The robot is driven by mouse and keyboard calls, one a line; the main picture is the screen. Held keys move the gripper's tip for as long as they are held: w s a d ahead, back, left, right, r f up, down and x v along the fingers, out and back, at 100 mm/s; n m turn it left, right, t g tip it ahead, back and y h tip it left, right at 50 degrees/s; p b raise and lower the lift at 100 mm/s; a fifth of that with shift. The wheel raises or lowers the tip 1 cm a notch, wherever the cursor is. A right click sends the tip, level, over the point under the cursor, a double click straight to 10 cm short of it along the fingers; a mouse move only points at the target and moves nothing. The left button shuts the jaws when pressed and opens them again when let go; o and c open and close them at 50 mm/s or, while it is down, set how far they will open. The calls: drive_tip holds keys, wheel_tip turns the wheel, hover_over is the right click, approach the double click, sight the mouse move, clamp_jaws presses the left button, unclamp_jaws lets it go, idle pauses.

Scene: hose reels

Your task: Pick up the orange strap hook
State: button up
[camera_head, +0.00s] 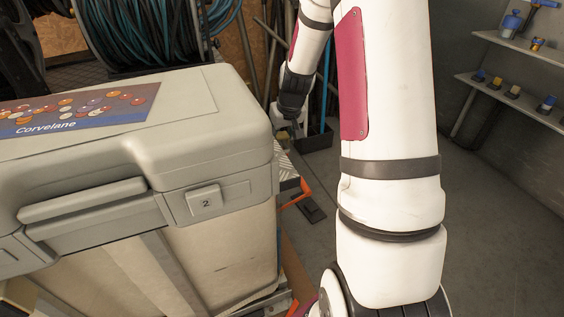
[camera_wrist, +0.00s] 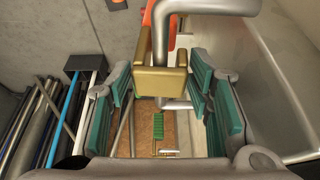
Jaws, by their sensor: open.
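An orange piece (camera_wrist: 172,18), which may be the orange strap hook, shows at the top of the wrist view. It is partly hidden behind a bent grey metal bar and a brass-coloured block (camera_wrist: 160,80). In the head view an orange strap-like piece (camera_head: 297,194) sticks out beside the grey case's right side; I cannot tell whether it is the same thing. My gripper (camera_wrist: 161,88) is open, with teal pads on both sides. The brass block appears between the fingers in the picture, but I see no grip on it.
A grey case (camera_head: 245,120) marked "Corvelane" fills the left of the head view. Hose reels (camera_head: 150,30) stand behind it. Shelves (camera_head: 520,90) with small items line the right wall. Bare floor (camera_head: 490,220) lies right of my arm. Poles (camera_wrist: 40,120) stand left in the wrist view.

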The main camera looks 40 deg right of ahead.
clamp_jaws()
drive_tip(key=shift+r, duration=0.1)
